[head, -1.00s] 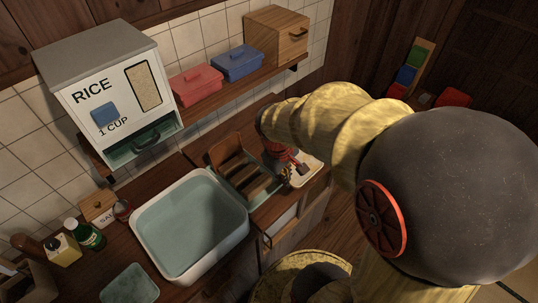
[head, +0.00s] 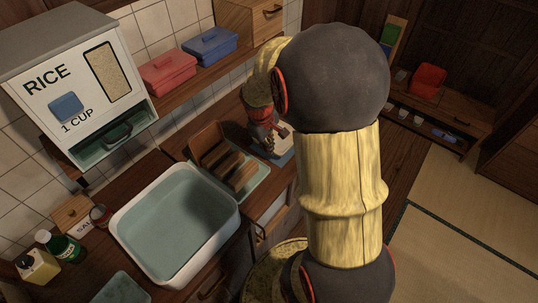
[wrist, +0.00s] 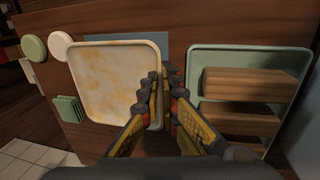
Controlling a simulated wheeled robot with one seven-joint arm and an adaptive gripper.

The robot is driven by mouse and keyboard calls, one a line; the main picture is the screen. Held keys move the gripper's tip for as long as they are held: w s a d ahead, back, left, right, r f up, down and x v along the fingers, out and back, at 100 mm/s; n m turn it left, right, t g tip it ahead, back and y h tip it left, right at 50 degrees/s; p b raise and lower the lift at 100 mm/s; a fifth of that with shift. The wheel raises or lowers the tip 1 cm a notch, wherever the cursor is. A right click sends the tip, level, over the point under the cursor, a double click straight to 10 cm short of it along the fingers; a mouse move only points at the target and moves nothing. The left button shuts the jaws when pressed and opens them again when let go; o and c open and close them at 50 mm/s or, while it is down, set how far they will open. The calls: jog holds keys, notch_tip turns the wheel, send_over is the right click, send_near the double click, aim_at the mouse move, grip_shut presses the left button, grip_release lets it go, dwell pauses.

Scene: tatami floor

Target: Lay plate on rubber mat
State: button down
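The plate (wrist: 110,85) is a squarish cream dish with yellow-brown stains, at the left centre of the wrist view. It also shows in the head view (head: 268,150), partly behind my gripper. A flat blue-grey sheet, apparently the rubber mat (wrist: 130,37), shows past the plate's far and right edges; the plate covers the rest. I cannot tell whether the plate rests fully on it. My gripper (wrist: 160,80) is at the plate's right rim, one finger over the plate and the other just outside. A narrow gap shows between the fingers; whether they pinch the rim is unclear.
A green tray (wrist: 197,75) with a wooden slatted rack (wrist: 255,85) stands close right of my gripper. A white-rimmed sink (head: 130,225) lies beyond it. Round white (wrist: 62,46) and green (wrist: 34,47) items and folded green cloths (wrist: 68,108) lie left of the plate.

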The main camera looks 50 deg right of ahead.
aim_at(269, 158)
jog(key=shift+w+d+f, duration=0.25)
jog(key=shift+f, duration=0.1)
jog(key=shift+b+x, duration=1.1)
jog(key=shift+x, duration=0.7)
jog(key=shift+w+a+f, duration=0.1)
jog(key=shift+w+a, duration=0.05)
jog(key=shift+a, duration=0.05)
jog(key=shift+f, duration=0.1)
jog(key=c, duration=2.1)
grip_release()
jog(key=shift+o, duration=0.3)
